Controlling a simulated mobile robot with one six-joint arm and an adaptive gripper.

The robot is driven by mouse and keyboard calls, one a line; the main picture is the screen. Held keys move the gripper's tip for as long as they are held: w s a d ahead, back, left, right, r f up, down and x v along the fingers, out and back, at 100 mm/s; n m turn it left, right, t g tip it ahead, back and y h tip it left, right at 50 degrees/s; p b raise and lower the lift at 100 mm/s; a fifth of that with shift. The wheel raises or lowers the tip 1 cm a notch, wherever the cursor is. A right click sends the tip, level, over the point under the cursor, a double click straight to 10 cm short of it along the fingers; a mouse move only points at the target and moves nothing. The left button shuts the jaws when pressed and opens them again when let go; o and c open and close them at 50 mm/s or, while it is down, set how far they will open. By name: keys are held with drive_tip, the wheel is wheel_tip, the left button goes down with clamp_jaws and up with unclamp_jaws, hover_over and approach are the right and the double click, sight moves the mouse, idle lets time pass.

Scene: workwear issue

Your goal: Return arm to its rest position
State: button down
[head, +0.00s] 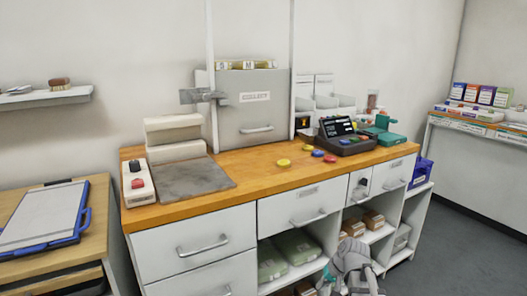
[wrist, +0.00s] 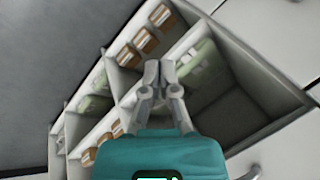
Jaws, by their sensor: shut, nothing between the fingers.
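My gripper (wrist: 159,75) shows in the wrist view with its grey fingers together and nothing between them. Its teal body fills the bottom of that view. Behind the fingers are the open shelves (wrist: 122,78) under the counter; I cannot tell the distance between them. In the head view, part of my grey arm shows at the bottom, low in front of the same shelves (head: 312,268). The fingers cannot be made out there.
The wooden counter (head: 238,163) holds a grey mat (head: 190,179), a black terminal (head: 345,138) and several coloured discs. White drawers (head: 200,240) have protruding handles. A side table (head: 95,240) with a blue-edged clipboard (head: 42,215) stands left. Grey floor (head: 465,225) is clear at right.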

drive_tip(key=s+a+f+n+g+h, duration=0.2)
drive_tip(key=s+h, duration=0.2)
drive_tip(key=s, duration=0.8)
wheel_tip(320, 180, up, 32)
drive_tip(key=p, duration=3.1)
drive_tip(key=shift+w, duration=0.35)
drive_tip(key=shift+d+f, duration=0.1)
drive_tip(key=shift+f, duration=0.05)
